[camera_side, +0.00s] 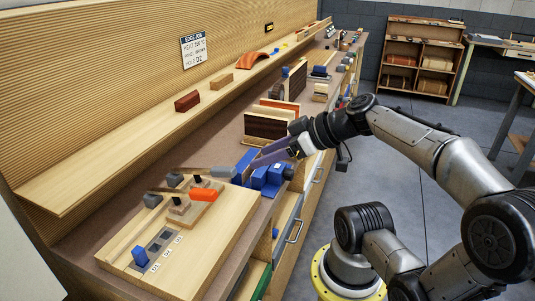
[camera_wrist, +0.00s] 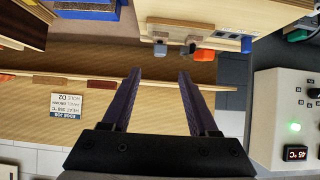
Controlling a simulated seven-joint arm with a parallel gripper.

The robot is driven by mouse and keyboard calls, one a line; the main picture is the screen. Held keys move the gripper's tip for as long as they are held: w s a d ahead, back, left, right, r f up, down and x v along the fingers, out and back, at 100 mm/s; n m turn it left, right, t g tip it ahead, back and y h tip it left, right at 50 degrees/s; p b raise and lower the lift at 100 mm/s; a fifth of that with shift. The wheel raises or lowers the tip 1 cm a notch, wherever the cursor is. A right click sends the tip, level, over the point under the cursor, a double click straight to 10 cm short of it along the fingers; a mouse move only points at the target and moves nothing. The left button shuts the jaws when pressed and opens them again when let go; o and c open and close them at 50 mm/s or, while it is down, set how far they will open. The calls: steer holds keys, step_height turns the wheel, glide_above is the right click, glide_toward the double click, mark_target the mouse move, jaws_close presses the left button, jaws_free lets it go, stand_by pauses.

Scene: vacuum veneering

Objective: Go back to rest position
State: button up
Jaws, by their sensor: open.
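My gripper (camera_side: 257,161) is open, with its two long purple fingers stretched toward the left over the bench. In the wrist view the fingers (camera_wrist: 159,73) stand well apart with nothing between them. In the side view they overlap a blue vise-like fixture (camera_side: 268,179) on the bench; I cannot tell the exact height of the gap. The wooden board (camera_side: 208,251) with several pegs and slots lies to the left of the fingers. My arm reaches in from the right, bent at the elbow.
A blue peg (camera_side: 140,256) and an orange block (camera_side: 204,195) are on the board. A narrow shelf (camera_side: 130,140) runs along the back wall, with a job card (camera_side: 194,50) above it. A control box (camera_wrist: 290,125) shows at the wrist view's right. Grey floor is clear beside the bench.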

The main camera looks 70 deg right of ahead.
steer(key=shift+a, duration=0.1)
steer(key=s+a+n+g+y, duration=0.3)
steer(key=a+n+g+y, duration=0.15)
steer(key=a, duration=0.55)
steer(key=d+m+h, duration=0.1)
steer(key=s+d+m+h, duration=0.1)
steer(key=d+m+h, duration=0.1)
steer(key=s+d+f+m+g+h, duration=0.1)
steer(key=shift+s+d+m+h, duration=0.25)
steer(key=shift+d, duration=0.1)
stand_by(1.6)
